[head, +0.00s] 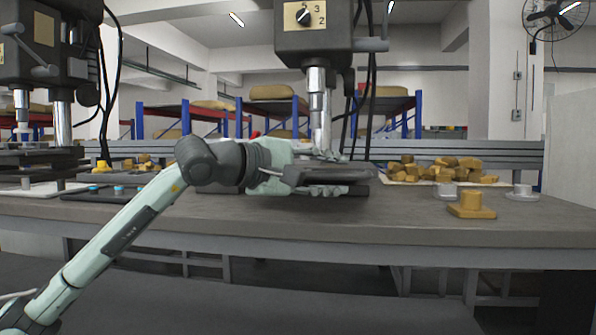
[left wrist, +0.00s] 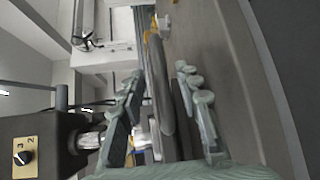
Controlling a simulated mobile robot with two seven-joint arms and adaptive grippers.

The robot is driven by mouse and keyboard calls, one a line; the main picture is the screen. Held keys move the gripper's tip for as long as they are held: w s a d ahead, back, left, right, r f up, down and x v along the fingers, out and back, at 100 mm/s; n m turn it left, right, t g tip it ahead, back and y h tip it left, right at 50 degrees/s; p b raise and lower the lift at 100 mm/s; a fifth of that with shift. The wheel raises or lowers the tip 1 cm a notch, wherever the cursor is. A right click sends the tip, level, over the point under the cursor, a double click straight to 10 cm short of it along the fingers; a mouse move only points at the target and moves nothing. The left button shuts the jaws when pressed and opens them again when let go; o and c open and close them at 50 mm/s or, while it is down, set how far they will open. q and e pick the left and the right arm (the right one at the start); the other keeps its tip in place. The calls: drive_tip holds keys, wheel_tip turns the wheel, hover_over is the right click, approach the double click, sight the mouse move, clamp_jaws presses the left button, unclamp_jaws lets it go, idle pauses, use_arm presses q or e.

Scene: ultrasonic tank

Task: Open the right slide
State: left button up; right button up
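The right machine has a head with a numbered knob (head: 303,17) and a vertical metal spindle (head: 317,90) above a dark flat plate (head: 350,173) that looks like the slide. My left gripper (head: 338,176) is at this plate, partly covering it. In the left wrist view its two fingers (left wrist: 160,75) are apart, with a long dark rounded edge (left wrist: 168,85) between them. I cannot tell whether either finger touches it. My right gripper is in neither view.
The grey workbench (head: 400,222) has clear room along its front. A brass-coloured block (head: 471,206) and grey pieces (head: 522,192) stand at the right, before a pile of tan blocks (head: 445,169). Another machine (head: 50,60) stands at the left.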

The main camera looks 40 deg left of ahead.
use_arm(q)
drive_tip(key=v, duration=1)
drive_tip(key=shift+s+a, duration=0.1)
drive_tip(key=shift+s, duration=0.05)
